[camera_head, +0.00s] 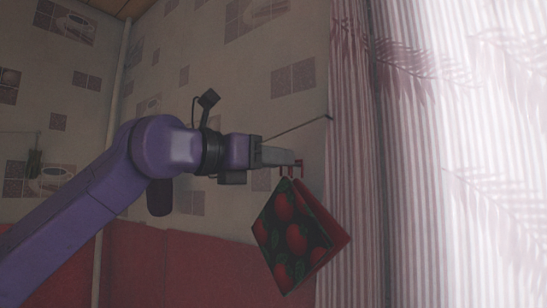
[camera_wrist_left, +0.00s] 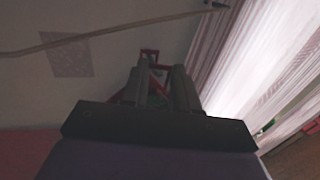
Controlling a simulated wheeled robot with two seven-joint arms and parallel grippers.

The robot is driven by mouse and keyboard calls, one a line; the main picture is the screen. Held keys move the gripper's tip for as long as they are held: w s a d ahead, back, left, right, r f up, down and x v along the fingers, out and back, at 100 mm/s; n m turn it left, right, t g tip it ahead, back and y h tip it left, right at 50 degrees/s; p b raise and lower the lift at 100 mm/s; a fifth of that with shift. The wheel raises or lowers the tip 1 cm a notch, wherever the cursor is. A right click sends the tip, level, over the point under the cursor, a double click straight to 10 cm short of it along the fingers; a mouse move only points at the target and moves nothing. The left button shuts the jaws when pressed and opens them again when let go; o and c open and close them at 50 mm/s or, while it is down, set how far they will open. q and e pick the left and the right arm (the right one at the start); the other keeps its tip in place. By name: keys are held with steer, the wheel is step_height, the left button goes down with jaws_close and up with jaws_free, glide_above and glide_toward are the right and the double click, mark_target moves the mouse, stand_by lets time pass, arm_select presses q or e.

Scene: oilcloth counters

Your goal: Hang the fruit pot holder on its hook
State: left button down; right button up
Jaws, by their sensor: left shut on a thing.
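The fruit pot holder (camera_head: 291,236), dark with red fruit and a plain red back, hangs tilted below my left gripper (camera_head: 294,160) in the head view. The gripper is shut on its upper end, beside the wall. Small red pieces (camera_head: 299,168) show at the fingertips; I cannot tell for sure which is the hook and which is the hanging loop. In the left wrist view, the gripper (camera_wrist_left: 167,75) has a red frame-like piece (camera_wrist_left: 150,56) just beyond its fingers. The pot holder is mostly hidden there. My right gripper is out of view.
A striped curtain (camera_head: 352,130) hangs close to the right of the pot holder, with bright light on its right part. A thin rod (camera_head: 300,127) runs along the wall just above the gripper. The tiled wall (camera_head: 225,80) is behind, red lower down.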

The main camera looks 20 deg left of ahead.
arm_select(q)
steer(key=shift+w+f, duration=0.15)
steer(key=shift+f, duration=0.2)
steer(key=c, duration=0.8)
jaws_free()
steer(key=shift+a+r, duration=0.1)
steer(key=shift+a, duration=0.1)
steer(key=b+v, duration=0.4)
steer(key=v, duration=0.6)
steer(key=shift+a+b, duration=0.1)
steer(key=shift+b, duration=0.25)
